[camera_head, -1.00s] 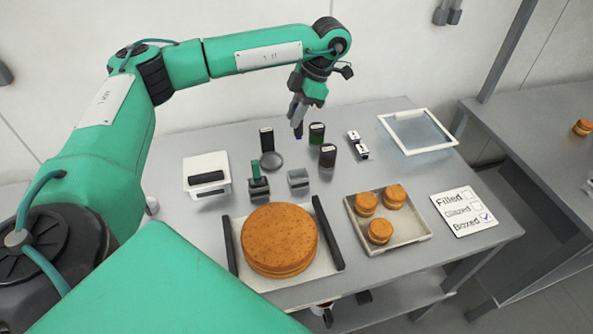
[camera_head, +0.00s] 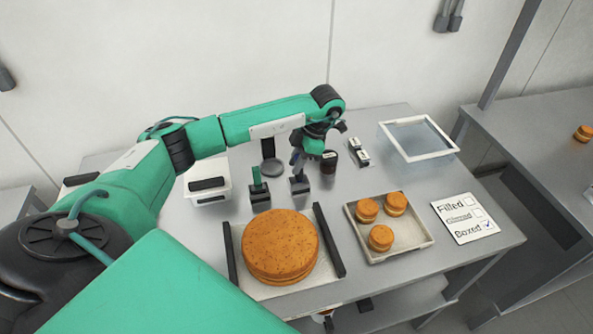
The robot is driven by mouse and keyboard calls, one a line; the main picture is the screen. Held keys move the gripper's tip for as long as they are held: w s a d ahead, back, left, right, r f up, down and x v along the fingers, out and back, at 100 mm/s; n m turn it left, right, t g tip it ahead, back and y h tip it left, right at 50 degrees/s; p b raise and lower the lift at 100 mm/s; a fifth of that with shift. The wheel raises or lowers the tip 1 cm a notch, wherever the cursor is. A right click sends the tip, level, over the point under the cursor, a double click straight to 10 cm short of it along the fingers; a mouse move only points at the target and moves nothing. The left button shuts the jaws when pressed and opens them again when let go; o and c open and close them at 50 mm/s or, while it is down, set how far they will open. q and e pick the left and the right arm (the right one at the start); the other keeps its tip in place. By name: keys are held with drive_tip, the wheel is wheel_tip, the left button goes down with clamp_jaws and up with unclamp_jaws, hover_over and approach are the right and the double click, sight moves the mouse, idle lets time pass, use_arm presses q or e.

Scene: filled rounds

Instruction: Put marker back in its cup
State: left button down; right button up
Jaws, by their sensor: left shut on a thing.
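My left gripper (camera_head: 298,164) is shut on the marker and sits low, right above a small grey cup (camera_head: 299,187). The marker is mostly hidden by the fingers and too small to make out; I cannot tell how far it is inside the cup. Left of this cup stands a dark holder with a green upright piece (camera_head: 257,182) in it. My right gripper is not in view.
A dark jar (camera_head: 328,162) stands close right of my gripper, with black-and-white items (camera_head: 358,151) beyond. A large round cake (camera_head: 279,243) sits in front. A tray (camera_head: 412,242) holds small rounds, beside a checklist card (camera_head: 464,218). A white-lidded box (camera_head: 207,197) stands left.

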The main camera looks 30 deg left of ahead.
use_arm(q)
drive_tip(key=shift+f, duration=0.5)
wheel_tip(320, 180, down, 2)
drive_tip(key=shift+f+p, duration=0.15)
drive_tip(key=shift+p, duration=0.2)
drive_tip(key=shift+f, duration=0.2)
drive_tip(key=shift+f, duration=0.1)
drive_tip(key=c, duration=1.3)
unclamp_jaws()
drive_tip(key=shift+o, duration=0.2)
